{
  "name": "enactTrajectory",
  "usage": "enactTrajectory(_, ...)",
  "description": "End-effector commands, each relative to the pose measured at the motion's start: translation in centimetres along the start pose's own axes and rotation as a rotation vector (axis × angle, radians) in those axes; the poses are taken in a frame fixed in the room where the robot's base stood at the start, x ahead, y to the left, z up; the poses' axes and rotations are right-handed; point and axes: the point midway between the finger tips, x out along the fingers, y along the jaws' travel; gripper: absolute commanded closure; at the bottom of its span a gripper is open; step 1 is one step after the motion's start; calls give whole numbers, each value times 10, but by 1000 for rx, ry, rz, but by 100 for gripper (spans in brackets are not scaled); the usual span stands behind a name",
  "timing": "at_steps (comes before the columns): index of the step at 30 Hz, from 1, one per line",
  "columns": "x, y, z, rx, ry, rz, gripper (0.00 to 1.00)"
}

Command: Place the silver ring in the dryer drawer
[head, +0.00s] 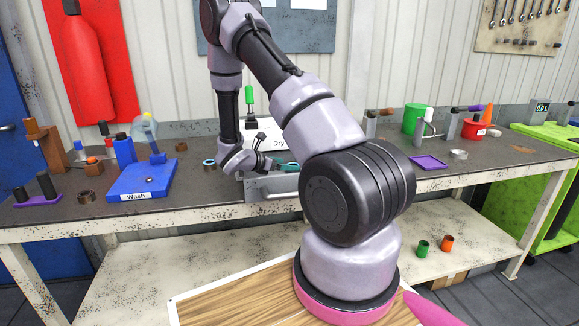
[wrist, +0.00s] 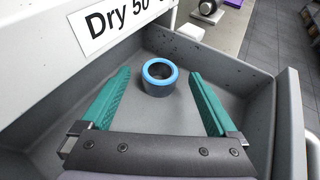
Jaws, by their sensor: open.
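The dryer drawer (wrist: 262,92) is pulled out below the white dryer front (wrist: 75,22) marked "Dry 50". It also shows in the head view (head: 268,188), partly behind my arm. My gripper (head: 284,164) is at the drawer, and the wrist view shows its teal fingers open and apart, reaching over the drawer floor. A dark ring with a blue rim (wrist: 160,88) stands on the drawer floor between and just beyond the fingertips, not gripped. A silver ring (head: 458,154) lies on the bench at the right, beside a purple tray (head: 428,163).
Left on the bench are the blue Wash block (head: 142,181), a brown ring (head: 86,196) and another blue-rimmed ring (head: 209,162). A red tub (head: 473,129) and green cup (head: 414,118) stand at the back right. Green and orange cups (head: 447,243) sit on the lower shelf.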

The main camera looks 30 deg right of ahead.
Motion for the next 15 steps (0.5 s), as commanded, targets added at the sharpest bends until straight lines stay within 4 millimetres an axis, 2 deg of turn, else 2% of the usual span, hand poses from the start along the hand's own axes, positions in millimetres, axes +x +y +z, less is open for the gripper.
enactTrajectory(3,-29,2,0,-1,0,6,5)
enactTrajectory(9,-68,1,0,-1,0,4,5)
enactTrajectory(15,-89,0,1,1,0,1,5)
